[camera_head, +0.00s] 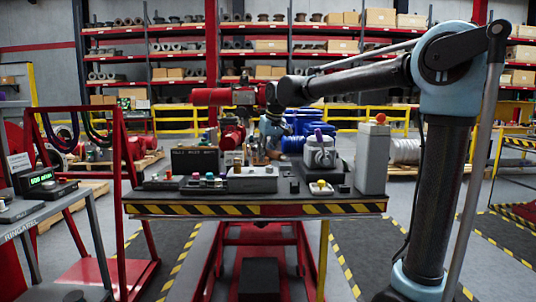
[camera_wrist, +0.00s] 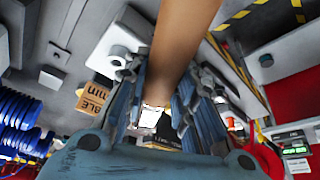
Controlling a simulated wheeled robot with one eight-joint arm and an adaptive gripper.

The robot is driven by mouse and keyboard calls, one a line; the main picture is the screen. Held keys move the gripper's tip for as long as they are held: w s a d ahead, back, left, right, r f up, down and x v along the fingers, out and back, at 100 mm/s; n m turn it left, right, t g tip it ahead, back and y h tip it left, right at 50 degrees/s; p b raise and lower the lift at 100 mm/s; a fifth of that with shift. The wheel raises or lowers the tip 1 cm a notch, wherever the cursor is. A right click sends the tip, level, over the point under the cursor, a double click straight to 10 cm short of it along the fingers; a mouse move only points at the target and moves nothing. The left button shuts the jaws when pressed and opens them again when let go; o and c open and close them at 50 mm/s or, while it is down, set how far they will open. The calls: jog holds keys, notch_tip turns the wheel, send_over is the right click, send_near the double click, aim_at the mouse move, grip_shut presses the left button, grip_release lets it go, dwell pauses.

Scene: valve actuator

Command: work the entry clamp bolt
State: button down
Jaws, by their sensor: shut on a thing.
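My gripper (camera_wrist: 160,105) shows large in the wrist view, with its two blue-grey jointed fingers on either side of a long tan-brown handle-like thing (camera_wrist: 187,40). The fingers are shut on it, and it runs out past the top edge of that view. In the head view my gripper (camera_head: 268,128) is beyond the bench, beside the red valve actuator (camera_head: 225,97). The tan-brown thing shows small below the gripper there. I cannot make out the entry clamp bolt in either view; the fingers and the actuator's clutter may hide it.
A bench with a black-and-yellow striped edge (camera_head: 255,209) stands in front, carrying button boxes, a grey switch box (camera_head: 253,179) and a tall pale box (camera_head: 372,158). Blue machinery (camera_head: 303,122) lies behind. A red frame (camera_head: 75,190) stands left. My arm spans the upper right.

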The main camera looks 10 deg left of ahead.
jog(key=shift+f, duration=0.1)
dwell(0.3)
jog(key=shift+f, duration=3.35)
dwell(0.7)
jog(key=shift+s+a+m, duration=0.25)
jog(key=shift+s+m, duration=0.05)
jog(key=shift+m, duration=0.1)
jog(key=shift+s+a+m+t, duration=0.3)
jog(key=shift+s+a+m, duration=0.15)
jog(key=shift+a+m, duration=0.25)
jog(key=shift+s+a+h, duration=0.1)
jog(key=shift+h, duration=0.2)
jog(key=shift+s+a+m+h, duration=0.3)
jog(key=shift+s+a+m, duration=0.15)
jog(key=shift+a+m, duration=0.5)
dwell(0.4)
